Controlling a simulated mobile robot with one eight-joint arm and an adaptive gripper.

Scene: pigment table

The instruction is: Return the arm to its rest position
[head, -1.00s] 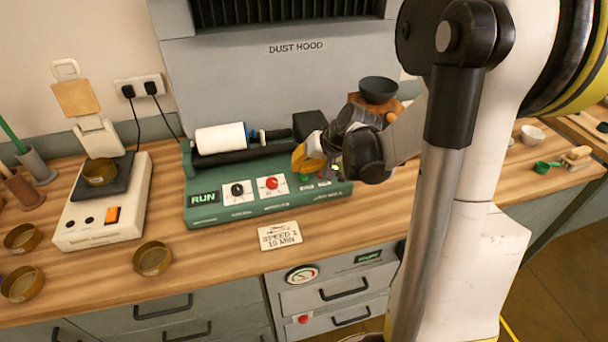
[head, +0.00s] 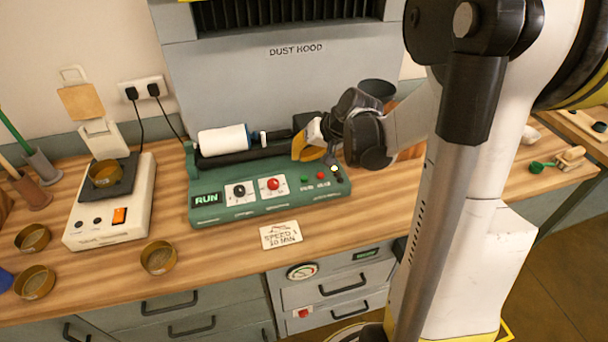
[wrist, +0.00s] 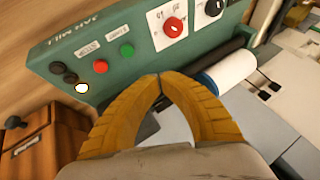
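My gripper (head: 303,148) is above the right part of the green jar mill (head: 235,203), and my arm reaches in from the right. In the wrist view, the two yellow fingers of my gripper (wrist: 160,76) curve together and meet at their tips, with nothing held between them. The mill's red and green buttons and knobs show beyond the fingers. A white jar (head: 222,139) lies on the mill's black rollers, and it also shows in the wrist view (wrist: 236,69). The mill's display reads RUN.
A balance (head: 105,215) with a small brass pan on it stands left. Several brass pans (head: 158,257) lie near the front edge. A speed card (head: 281,235) lies before the mill. A dark bowl (head: 378,89) is behind my wrist. The dust hood (head: 290,85) rises behind.

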